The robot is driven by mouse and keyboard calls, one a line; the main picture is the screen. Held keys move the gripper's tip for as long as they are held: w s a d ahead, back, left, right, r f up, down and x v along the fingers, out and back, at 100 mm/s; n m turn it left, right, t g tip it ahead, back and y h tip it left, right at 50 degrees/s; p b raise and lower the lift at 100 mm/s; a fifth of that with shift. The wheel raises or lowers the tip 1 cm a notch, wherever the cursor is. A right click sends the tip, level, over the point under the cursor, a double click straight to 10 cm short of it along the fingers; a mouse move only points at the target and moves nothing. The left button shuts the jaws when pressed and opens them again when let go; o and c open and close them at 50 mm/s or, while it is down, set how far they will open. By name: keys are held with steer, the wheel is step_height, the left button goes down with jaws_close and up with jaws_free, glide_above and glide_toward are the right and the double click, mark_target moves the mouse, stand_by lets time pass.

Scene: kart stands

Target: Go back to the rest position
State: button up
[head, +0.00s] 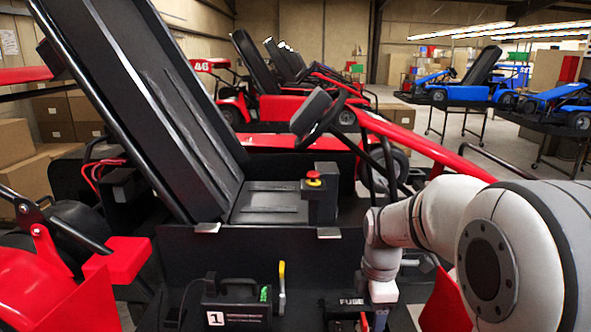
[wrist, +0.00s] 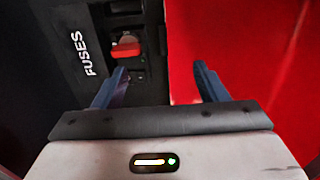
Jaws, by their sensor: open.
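My gripper (wrist: 162,80) is open, with its two blue fingers apart and nothing between them in the wrist view. In the head view my gripper (head: 381,318) points down at the bottom, right of the middle, beside a black box (head: 338,305) whose label reads "FUSE". In the wrist view the black panel (wrist: 75,75) is labelled "FUSES" and carries a red piece (wrist: 127,46) just beyond the left finger. The red piece appears apart from the fingers. A red kart panel (wrist: 245,45) lies beyond the right finger.
A red kart with a black seat (head: 150,90) and steering wheel (head: 315,118) stands close in front. A red-topped button (head: 314,177), a black case marked 1 (head: 237,303) and a yellow handle (head: 282,275) sit on it. Blue karts (head: 455,92) stand on stands at the back right.

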steer(key=s+a+r+m+t+p, duration=0.1)
steer(key=s+r+m+t+p, duration=0.3)
steer(key=s+r+m+p, duration=1)
steer(key=s+r+m, duration=0.3)
steer(key=r+m, duration=0.1)
steer(key=r, duration=0.2)
steer(key=shift+s+a+r, duration=0.25)
steer(key=shift+s+a, duration=0.05)
steer(key=shift+a, duration=0.05)
